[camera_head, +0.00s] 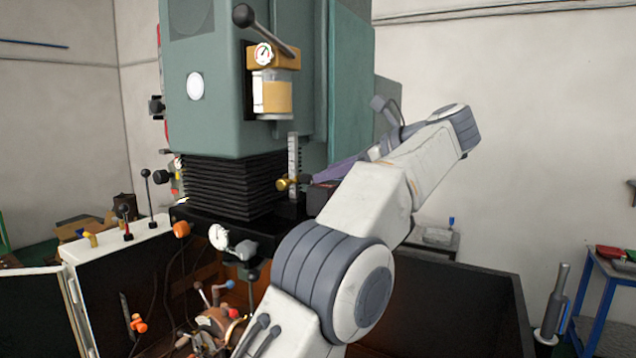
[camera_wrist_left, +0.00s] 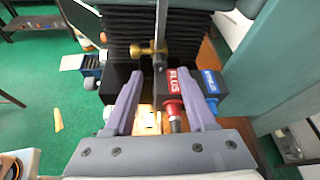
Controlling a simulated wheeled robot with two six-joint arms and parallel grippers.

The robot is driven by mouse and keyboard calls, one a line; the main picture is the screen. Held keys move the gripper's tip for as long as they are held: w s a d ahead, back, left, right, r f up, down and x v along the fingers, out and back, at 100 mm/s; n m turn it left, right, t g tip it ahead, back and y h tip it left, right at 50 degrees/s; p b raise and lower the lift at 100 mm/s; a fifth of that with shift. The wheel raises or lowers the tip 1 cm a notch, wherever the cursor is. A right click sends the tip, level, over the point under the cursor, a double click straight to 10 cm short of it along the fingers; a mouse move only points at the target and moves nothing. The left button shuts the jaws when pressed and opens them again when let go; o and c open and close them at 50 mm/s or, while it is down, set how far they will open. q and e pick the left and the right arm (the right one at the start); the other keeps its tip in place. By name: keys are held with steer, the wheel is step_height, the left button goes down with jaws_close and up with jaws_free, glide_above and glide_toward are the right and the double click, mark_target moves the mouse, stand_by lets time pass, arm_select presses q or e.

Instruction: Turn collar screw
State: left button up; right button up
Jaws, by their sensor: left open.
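The collar screw appears to be the brass screw (camera_head: 285,184) with a round knob, beside the upright steel scale (camera_head: 293,160) on the machine's front. In the left wrist view the brass screw (camera_wrist_left: 148,50) lies just beyond the fingertips, in front of the black bellows. My left gripper (camera_head: 318,182) reaches in from the right of the screw. In the wrist view its two purple-grey fingers (camera_wrist_left: 160,72) are apart, with no visible hold on the screw. A red block marked PLUS (camera_wrist_left: 174,88) shows between the fingers, and a blue block (camera_wrist_left: 210,82) beside the right finger.
The green machine head (camera_head: 225,90) with an oil cup (camera_head: 272,95) hangs above, over black bellows (camera_head: 230,188). A blue table (camera_head: 600,268) stands at the right.

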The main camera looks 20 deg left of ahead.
mark_target(319, 188)
arm_select(q)
steer(key=shift+x, duration=2)
jaws_close()
steer(key=p, duration=0.1)
steer(key=m+p, duration=0.1)
steer(key=p, duration=0.1)
steer(key=shift+w+r+g, duration=0.15)
steer(key=shift+r+g, duration=0.2)
steer(key=shift+g, duration=0.05)
steer(key=shift+m, duration=0.3)
steer(key=shift+f+g+p, duration=0.25)
steer(key=shift+g+p, duration=0.05)
steer(key=shift+p, duration=0.05)
